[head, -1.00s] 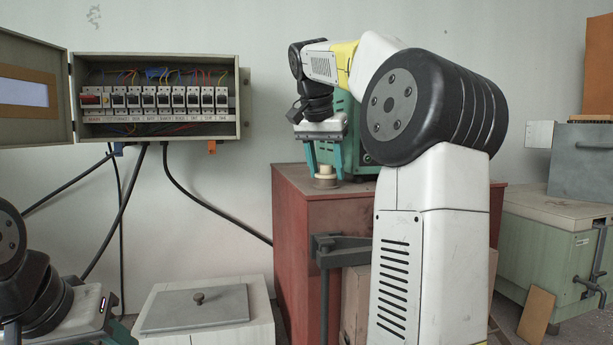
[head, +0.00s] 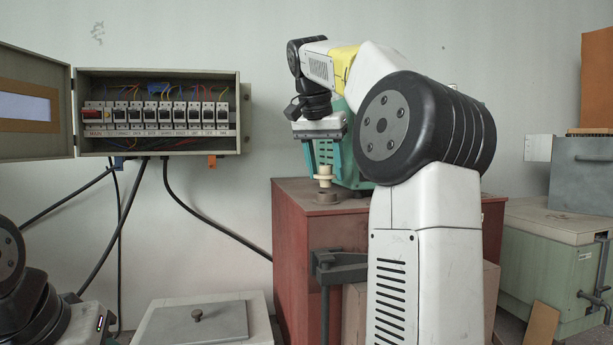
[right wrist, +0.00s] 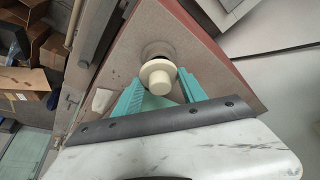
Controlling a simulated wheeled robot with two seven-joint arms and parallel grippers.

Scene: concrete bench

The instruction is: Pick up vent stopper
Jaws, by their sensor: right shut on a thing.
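The vent stopper (head: 324,174) is a small cream, flanged plug. My right gripper (head: 323,168), with teal fingers, is shut on it and holds it upright just above a brown ring-shaped vent (head: 327,197) on the red cabinet. In the right wrist view, the stopper (right wrist: 160,77) sits between the fingertips, with the vent collar (right wrist: 158,50) partly hidden behind it. Part of my left arm shows at the lower left of the head view; its fingers are out of frame.
The red cabinet (head: 295,235) carries a green machine (head: 347,155) close behind the gripper. An open breaker box (head: 160,143) hangs on the wall at left, with cables below. A pale box with a grey lid (head: 190,325) stands at front. A green chest (head: 550,245) stands at right.

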